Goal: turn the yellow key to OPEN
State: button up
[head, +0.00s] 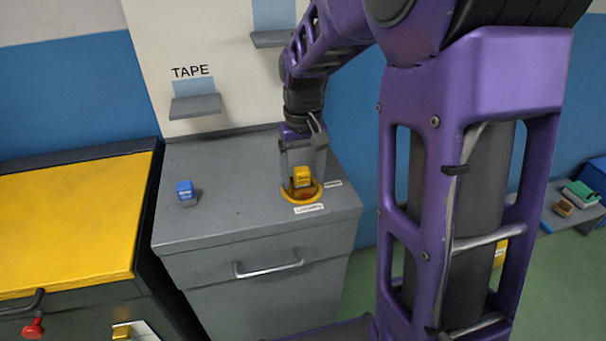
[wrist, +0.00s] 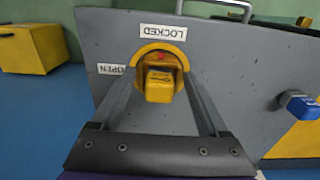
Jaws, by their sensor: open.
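The yellow key (head: 302,176) stands upright in a yellow ring (head: 288,196) on top of the grey cabinet. In the wrist view the key (wrist: 159,88) shows below a red mark (wrist: 160,57) on the side of the LOCKED label (wrist: 163,25). The OPEN label (wrist: 110,69) lies to the left of the ring there. My gripper (head: 302,181) points down over the key, with its jaws open. In the wrist view its fingers (wrist: 160,78) lie on either side of the key. I cannot tell whether they touch it.
A blue knob-like piece (head: 185,191) stands on the left of the cabinet top (head: 235,212). The yellow-topped cabinet (head: 70,225) is at left. A TAPE shelf (head: 195,106) sticks out of the wall panel behind. The cabinet top between blue piece and ring is clear.

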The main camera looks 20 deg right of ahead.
grip_shut()
jog(key=shift+d+r+n+p, duration=0.2)
jog(key=shift+n+p, duration=0.3)
jog(key=shift+n, duration=0.5)
jog(key=shift+f+n, duration=0.1)
jog(key=shift+n, duration=0.7)
jog(key=shift+n+p, duration=0.5)
jog(key=shift+n, duration=0.2)
jog(key=shift+w+d+n, duration=0.1)
jog(key=shift+d+n, duration=0.05)
jog(key=shift+n, duration=0.95)
jog(key=shift+p, duration=0.35)
